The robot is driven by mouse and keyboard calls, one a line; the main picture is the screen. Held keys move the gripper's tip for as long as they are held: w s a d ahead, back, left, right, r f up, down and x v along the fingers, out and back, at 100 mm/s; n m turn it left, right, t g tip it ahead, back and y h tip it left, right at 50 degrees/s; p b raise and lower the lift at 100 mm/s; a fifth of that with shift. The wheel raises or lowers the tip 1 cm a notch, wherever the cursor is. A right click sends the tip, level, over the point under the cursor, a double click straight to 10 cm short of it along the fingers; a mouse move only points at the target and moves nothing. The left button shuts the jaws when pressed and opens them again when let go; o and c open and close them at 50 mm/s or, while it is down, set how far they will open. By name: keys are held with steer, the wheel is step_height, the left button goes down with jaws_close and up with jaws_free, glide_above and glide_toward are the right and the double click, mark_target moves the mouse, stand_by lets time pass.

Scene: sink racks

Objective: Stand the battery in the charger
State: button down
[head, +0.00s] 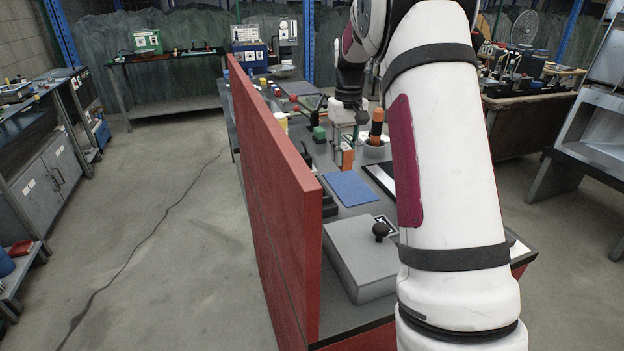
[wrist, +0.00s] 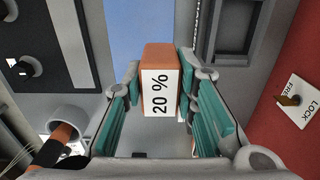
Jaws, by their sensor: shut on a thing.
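A dark grey recessed frame (wrist: 234,32) stands at the upper right of the wrist view, apart from the battery. I cannot tell for sure whether it is the charger.
A blue mat (head: 350,188) lies on the bench. A cup (head: 376,150) holding an orange and black tool stands beside the battery. A red wall (head: 270,170) bounds the bench's left side. A grey box with a black knob (head: 362,258) is nearer.

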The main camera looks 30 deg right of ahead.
steer(key=a, duration=0.3)
steer(key=a+p, duration=0.1)
steer(key=a, duration=0.2)
steer(key=s+a+f, duration=0.1)
steer(key=a, duration=0.2)
steer(key=shift+a, duration=0.5)
steer(key=shift+f+p, duration=0.45)
steer(key=shift+f, duration=1.25)
steer(key=shift+f, duration=0.2)
steer(key=c, duration=1.3)
jaws_free()
step_height(320, 180, up, 12)
steer(key=b, duration=0.1)
steer(key=shift+r, duration=0.2)
